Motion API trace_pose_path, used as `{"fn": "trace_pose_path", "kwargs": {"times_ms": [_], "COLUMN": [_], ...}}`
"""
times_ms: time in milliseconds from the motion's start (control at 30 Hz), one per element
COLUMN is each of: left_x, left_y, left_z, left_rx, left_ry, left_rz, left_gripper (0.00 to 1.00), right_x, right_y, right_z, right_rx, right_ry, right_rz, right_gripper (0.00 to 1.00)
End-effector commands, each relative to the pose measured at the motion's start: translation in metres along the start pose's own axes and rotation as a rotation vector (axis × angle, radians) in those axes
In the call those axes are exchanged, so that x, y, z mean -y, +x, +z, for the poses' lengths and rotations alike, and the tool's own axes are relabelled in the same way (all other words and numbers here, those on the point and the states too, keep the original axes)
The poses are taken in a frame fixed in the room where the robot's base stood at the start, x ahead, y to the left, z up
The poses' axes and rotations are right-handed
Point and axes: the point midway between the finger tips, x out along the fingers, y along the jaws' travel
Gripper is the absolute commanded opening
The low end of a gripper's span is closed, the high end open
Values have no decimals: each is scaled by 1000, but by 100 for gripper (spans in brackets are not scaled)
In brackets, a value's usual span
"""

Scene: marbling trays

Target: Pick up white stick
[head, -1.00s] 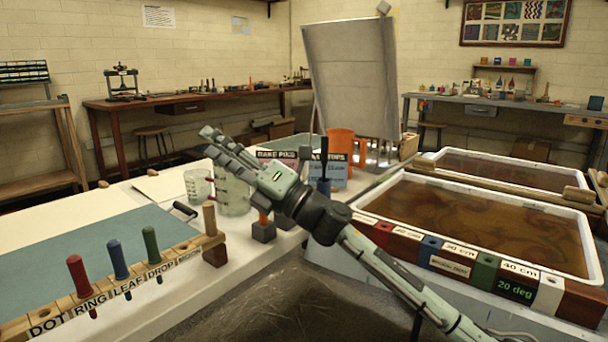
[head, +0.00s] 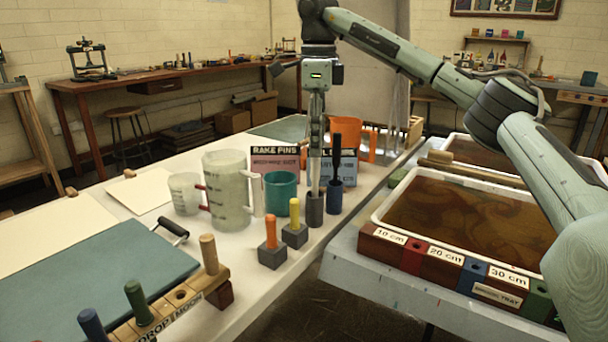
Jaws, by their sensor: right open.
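My right gripper (head: 316,155) points straight down over the row of small holders, its fingers open and seen almost edge-on. Below it stands a dark grey holder (head: 315,210). A narrow pale upright piece, seemingly the white stick (head: 315,183), shows between the fingers just above this holder. The fingers hide most of it, and I cannot tell whether they touch it. A yellow stick (head: 294,211) and an orange stick (head: 270,232) stand in grey blocks to the left. My left gripper is out of view.
A blue holder (head: 335,198) with dark tools stands close on the right. A teal cup (head: 280,190), a measuring jug (head: 227,190) and an orange container (head: 368,138) are nearby. A tray of brown liquid (head: 455,215) lies to the right.

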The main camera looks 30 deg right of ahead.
Motion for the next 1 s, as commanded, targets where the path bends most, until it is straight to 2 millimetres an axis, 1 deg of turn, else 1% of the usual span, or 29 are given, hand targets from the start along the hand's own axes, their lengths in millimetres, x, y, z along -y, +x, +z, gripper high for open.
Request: {"fn": "trace_pose_path", "kwargs": {"times_ms": [100, 267, 400, 500, 633, 833, 1000], "left_x": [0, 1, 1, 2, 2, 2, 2], "left_y": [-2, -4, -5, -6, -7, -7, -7], "left_z": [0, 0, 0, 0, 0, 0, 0], "left_rx": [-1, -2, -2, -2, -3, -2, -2], "left_ry": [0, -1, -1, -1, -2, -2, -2], "left_rz": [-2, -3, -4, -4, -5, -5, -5], "left_gripper": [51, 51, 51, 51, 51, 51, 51], "right_x": [-1, -2, -6, -6, -6, -6, -6], "right_y": [16, 33, 55, 68, 76, 76, 76], "right_z": [-1, 0, 2, 2, 2, 2, 2], "right_rx": [-8, -6, -5, -3, -2, -1, -1], "right_ry": [-2, -4, -3, -3, -3, -3, -3], "right_rz": [2, 2, 3, 3, 3, 2, 2], "right_gripper": [42, 42, 42, 42, 42, 42, 21]}}
